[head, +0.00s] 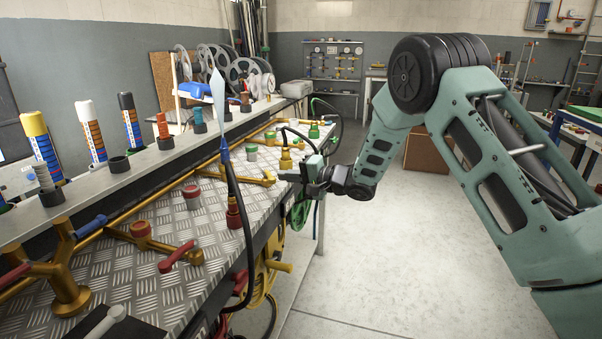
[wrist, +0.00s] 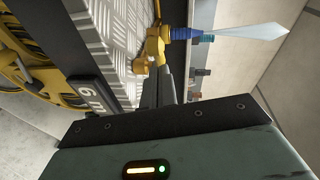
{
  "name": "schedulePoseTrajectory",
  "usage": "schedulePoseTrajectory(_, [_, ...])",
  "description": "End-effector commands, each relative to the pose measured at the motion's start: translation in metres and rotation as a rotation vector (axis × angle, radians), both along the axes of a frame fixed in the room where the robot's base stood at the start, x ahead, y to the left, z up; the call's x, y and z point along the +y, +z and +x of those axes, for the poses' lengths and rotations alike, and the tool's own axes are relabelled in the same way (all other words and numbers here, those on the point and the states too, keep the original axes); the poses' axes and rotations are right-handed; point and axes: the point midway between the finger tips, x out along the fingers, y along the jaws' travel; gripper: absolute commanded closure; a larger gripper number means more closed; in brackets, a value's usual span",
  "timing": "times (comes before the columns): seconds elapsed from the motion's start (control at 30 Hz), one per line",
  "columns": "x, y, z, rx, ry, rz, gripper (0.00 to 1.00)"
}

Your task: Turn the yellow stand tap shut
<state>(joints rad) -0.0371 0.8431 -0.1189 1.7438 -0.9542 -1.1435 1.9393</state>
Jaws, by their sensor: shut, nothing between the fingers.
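A yellow fitting (head: 286,160) stands upright near the right end of the metal-topped bench, and I take it for the yellow stand tap. My gripper (head: 286,176) is at the bench's right edge, close in front of it. In the wrist view a yellow tap-like body (wrist: 154,48) is just beyond the fingertips (wrist: 166,72). My fingers are shut with nothing between them. Whether they touch the yellow metal cannot be told. The tap's handle and its setting are not clear, partly hidden by my gripper and small in view.
The checker-plate bench (head: 130,262) carries brass pipework, red-handled valves (head: 178,255) and several couplings. A black hose with a blue and white lance (head: 218,100) rises in front. Yellow and green hoses hang at the bench front. The floor (head: 375,270) to the right is clear.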

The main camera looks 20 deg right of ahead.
Motion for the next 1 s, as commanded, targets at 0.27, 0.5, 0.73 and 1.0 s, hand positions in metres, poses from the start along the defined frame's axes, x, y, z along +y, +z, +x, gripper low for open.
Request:
schedulePoseTrajectory(0.27, [0.006, -0.001, 0.000, 0.000, 0.000, 0.000, 1.00])
schedulePoseTrajectory(0.5, [0.006, -0.001, -0.001, 0.000, -0.003, 0.001, 1.00])
schedulePoseTrajectory(0.73, [0.010, -0.001, -0.003, 0.000, -0.049, 0.001, 1.00])
schedulePoseTrajectory(1.0, [0.016, -0.001, -0.005, 0.000, -0.111, 0.002, 1.00])
